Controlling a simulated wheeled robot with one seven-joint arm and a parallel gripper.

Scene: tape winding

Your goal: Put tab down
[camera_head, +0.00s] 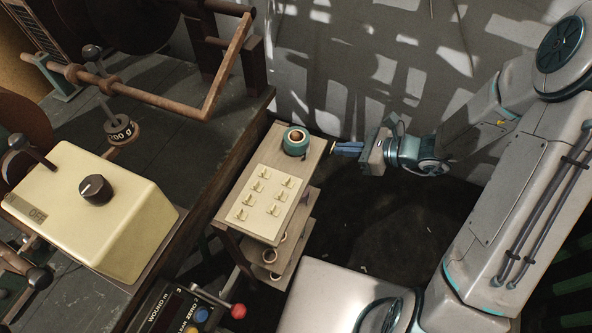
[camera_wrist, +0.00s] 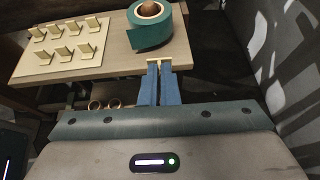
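My gripper (camera_head: 345,148) is shut on a small cream-yellow tab (camera_wrist: 154,63), which shows at the fingertips in the wrist view. The same tab shows as a small pale tip in the head view (camera_head: 333,147). The gripper is at the right edge of the small wooden stand (camera_head: 312,160), beside a teal tape roll (camera_head: 295,141) on a brown core. A cream board (camera_head: 252,226) on the stand carries several similar tabs standing up in rows. The wrist view shows the tape roll (camera_wrist: 152,36) just beyond the fingertips and the board (camera_wrist: 44,62) to the left.
Below the stand's top is a lower shelf with rings (camera_head: 271,256). A grey wall is behind. The floor right of the stand looks clear.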

